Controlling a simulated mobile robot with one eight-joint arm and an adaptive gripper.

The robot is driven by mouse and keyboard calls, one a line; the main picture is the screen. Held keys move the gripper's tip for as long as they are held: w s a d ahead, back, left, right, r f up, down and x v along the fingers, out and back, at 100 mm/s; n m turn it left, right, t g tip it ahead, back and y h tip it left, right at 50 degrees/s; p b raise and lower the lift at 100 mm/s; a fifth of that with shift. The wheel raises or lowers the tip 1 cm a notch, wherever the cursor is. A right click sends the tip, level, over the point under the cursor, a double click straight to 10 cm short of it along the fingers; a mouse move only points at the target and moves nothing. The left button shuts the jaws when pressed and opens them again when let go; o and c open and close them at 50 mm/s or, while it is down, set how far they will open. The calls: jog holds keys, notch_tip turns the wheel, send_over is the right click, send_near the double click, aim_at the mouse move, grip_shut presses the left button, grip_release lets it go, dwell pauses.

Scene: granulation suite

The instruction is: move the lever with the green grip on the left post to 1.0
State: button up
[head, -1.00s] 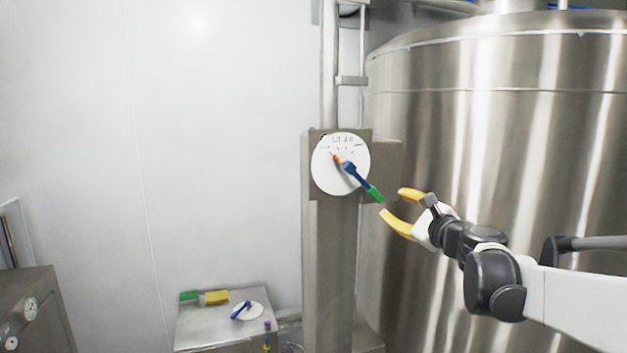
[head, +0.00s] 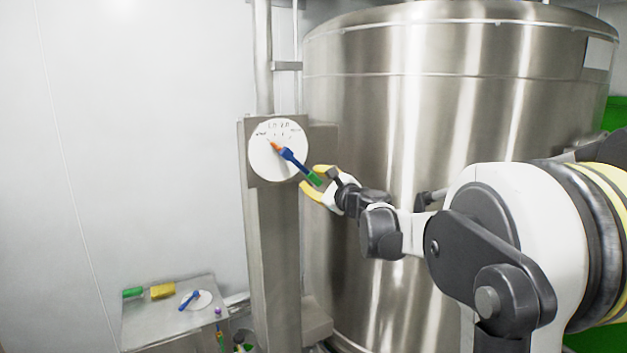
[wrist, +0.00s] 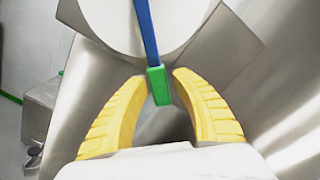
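The lever (head: 291,158) is a blue bar with a green grip (head: 315,179) and an orange pointer tip at its upper left. It is mounted on a white round dial (head: 262,161) with printed marks along its top, on a grey post. The bar slopes down to the right. My gripper (head: 316,181) is at the green grip. In the wrist view the green grip (wrist: 158,86) sits between the yellow fingertips of my gripper (wrist: 160,77), with gaps visible on both sides. The dial's small numbers are hard to read.
A large steel vessel (head: 400,110) stands just behind and right of the post (head: 276,260). A low metal table (head: 150,328) at lower left holds a yellow block (head: 163,291), a green block (head: 132,293) and a second small dial with a blue lever (head: 203,301).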

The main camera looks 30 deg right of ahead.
jog(key=shift+s, duration=0.1)
grip_shut()
jog(key=shift+a, duration=0.1)
jog(key=shift+a+f+m+b, duration=0.5)
jog(key=shift+a+m+b, duration=0.35)
jog(key=shift+m, duration=0.15)
jog(key=shift+a+f+m+b, duration=0.45)
jog(key=shift+a+m+b, duration=0.3)
jog(key=shift+m, duration=0.25)
jog(key=shift+a+f+m+b, duration=0.5)
jog(key=shift+a+m+b, duration=0.25)
jog(key=shift+a+m, duration=0.2)
jog(key=shift+o, duration=2.2)
grip_release()
